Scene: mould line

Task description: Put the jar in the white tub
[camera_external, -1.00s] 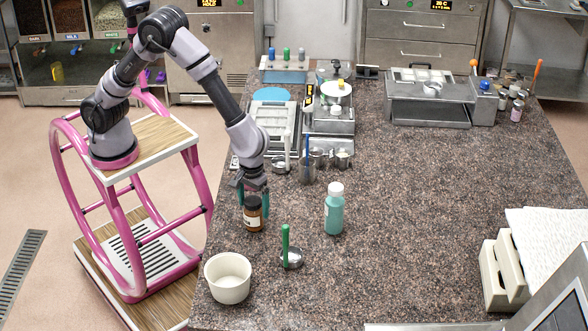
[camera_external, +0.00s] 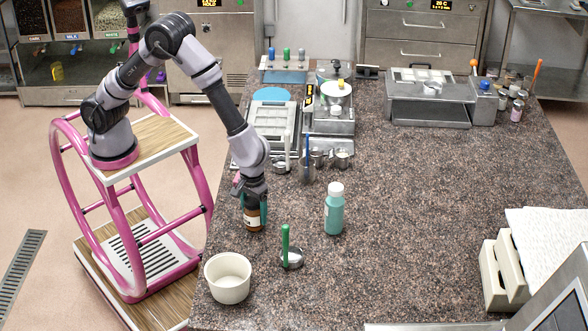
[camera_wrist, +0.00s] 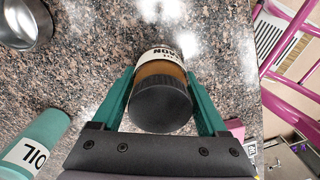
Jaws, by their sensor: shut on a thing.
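The jar (camera_external: 253,219) is brown with a dark lid and a pale label. It stands upright on the speckled counter, below my wrist. My gripper (camera_external: 254,208) is shut on the jar, with one teal finger on each side. In the wrist view the jar (camera_wrist: 162,98) sits between the fingertips of my gripper (camera_wrist: 162,92), lid toward the camera, and part of its label lettering shows. The tub is not seen in the wrist view.
A teal bottle with a white cap (camera_external: 334,210) stands right of the jar; its label reads OIL in the wrist view (camera_wrist: 38,145). Scales and metal cups (camera_external: 318,158) stand behind.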

